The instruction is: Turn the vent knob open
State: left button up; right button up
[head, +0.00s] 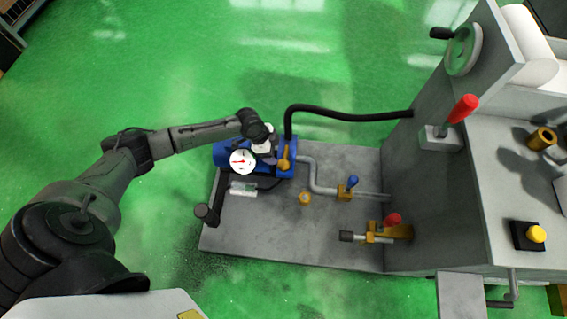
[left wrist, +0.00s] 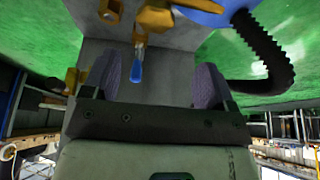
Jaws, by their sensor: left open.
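My left gripper (head: 270,158) is above the blue pump body (head: 228,150), close to a brass fitting (head: 284,160) on its right end. Its two fingers show apart in the left wrist view (left wrist: 160,82), with nothing between their tips. Beyond them hangs a blue-handled brass valve (left wrist: 136,68); it sits on the grey pipe in the head view (head: 351,184). A red-handled brass valve (head: 392,220) is nearer the machine's base. I cannot tell which part is the vent knob. My right gripper is out of view.
A white gauge (head: 242,161) stands beside the gripper. A black hose (head: 350,115) arches from the pump to the grey machine (head: 425,190). A red-knobbed lever (head: 462,109) is on the machine. The grey baseplate (head: 270,235) is mostly clear in front.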

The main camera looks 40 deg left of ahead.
aim_at(284, 164)
pick_arm(q)
jog(key=b+x, duration=0.1)
jog(key=x, duration=0.2)
jog(key=b+x, duration=0.2)
jog(key=x, duration=0.1)
jog(key=b+x, duration=0.2)
jog(key=x, duration=0.1)
jog(key=shift+s+d+f, duration=0.1)
jog(key=shift+s+f, duration=0.1)
jog(key=shift+s, duration=0.15)
jog(key=shift+w+d+f, duration=0.15)
jog(key=shift+w+f, duration=0.1)
jog(key=shift+f, duration=0.15)
jog(key=shift+s+d+f+b, duration=0.1)
jog(key=shift+d+f+b, duration=0.1)
jog(key=shift+b, duration=0.15)
